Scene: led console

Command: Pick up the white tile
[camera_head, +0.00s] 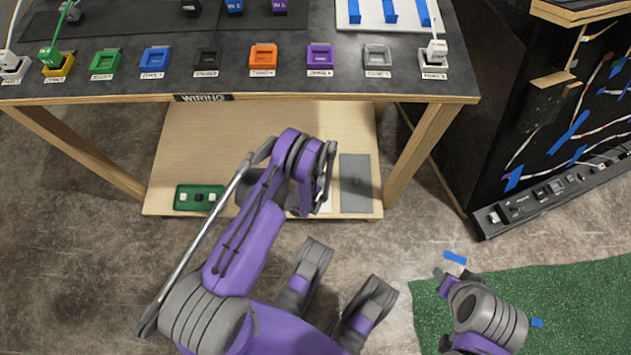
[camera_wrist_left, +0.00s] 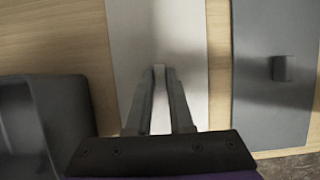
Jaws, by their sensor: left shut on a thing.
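The white tile (camera_wrist_left: 184,30) lies under my left gripper in the wrist view, with the wooden shelf on both sides of it. My left gripper (camera_wrist_left: 160,72) is shut on a small pale knob of this tile; the fingers cover part of it. In the head view only a sliver of the white tile (camera_head: 326,204) shows beside my left wrist, and the fingertips are hidden by my arm. I cannot tell whether the tile touches the shelf. My right gripper (camera_head: 455,277) is at the lower right above the floor, too small to read.
A grey tile with a knob (camera_wrist_left: 270,75) lies just right of the white tile. A dark grey bin (camera_wrist_left: 62,112) is close on the left. A green tray (camera_head: 181,207) sits at the shelf's left. The wiring table (camera_head: 300,84) overhangs the wooden shelf (camera_head: 200,150).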

